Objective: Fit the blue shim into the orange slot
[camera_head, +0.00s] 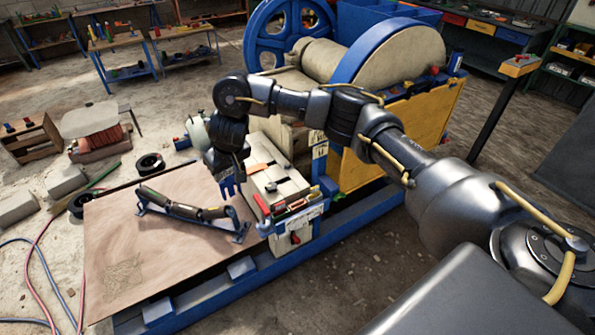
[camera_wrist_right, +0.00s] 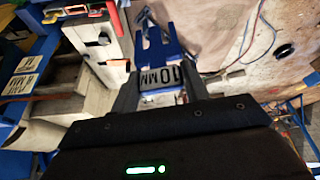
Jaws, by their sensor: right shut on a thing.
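My right gripper (camera_head: 222,168) is shut on the blue shim (camera_head: 228,185), which hangs below its fingers. In the right wrist view the shim (camera_wrist_right: 155,45) is a flat forked plate with a white "10 MM" label, pinched between the two fingertips (camera_wrist_right: 164,90). The shim is beside the pale block (camera_head: 281,187) and above the brown board. An orange-edged opening (camera_wrist_right: 97,10) shows at the top left of the wrist view, apart from the shim; an orange part (camera_head: 298,204) shows at the block's near end. I cannot tell whether it is the slot. My left gripper is not in view.
A roller bar on blue brackets (camera_head: 183,208) lies on the brown board (camera_head: 120,225), left of my right gripper. Red and green parts sit by the block's near end. The yellow and blue crusher (camera_head: 375,150) stands behind my arm. Hoses (camera_head: 45,260) lie at left.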

